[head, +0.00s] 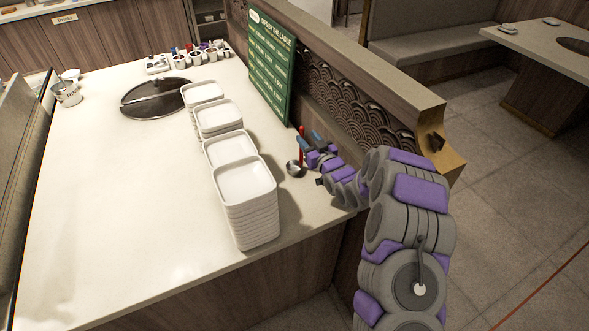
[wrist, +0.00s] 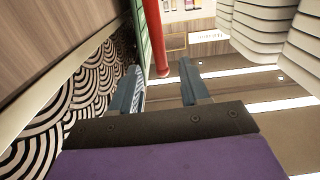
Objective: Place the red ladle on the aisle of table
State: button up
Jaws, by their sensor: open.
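The red ladle's handle (head: 301,143) rises beside the low partition in the head view, with its metal bowl (head: 294,168) low near the counter surface. My gripper (head: 311,141) is at the handle, on the partition side of the counter. In the wrist view the red handle (wrist: 155,36) comes down from the top edge, and its end shows between and just beyond the fingertips of my gripper (wrist: 162,72). The fingers are apart, with a gap on both sides of the handle. The ladle's bowl is not visible in the wrist view. The counter table (head: 130,215) is pale.
Stacks of white square plates (head: 246,182) stand left of the ladle. A green sign (head: 270,68) leans by the patterned partition (head: 345,100). A round dark lid (head: 155,98) and several small sauce pots (head: 197,58) are farther back. The left counter is mostly clear.

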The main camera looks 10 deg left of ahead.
aim_at(303, 134)
jog(key=b+x, duration=0.1)
jog(key=x, duration=0.2)
jog(key=shift+a+f, duration=0.1)
jog(key=shift+a, duration=0.05)
jog(key=shift+x, duration=0.8)
jog(key=shift+c, duration=0.3)
grip_shut()
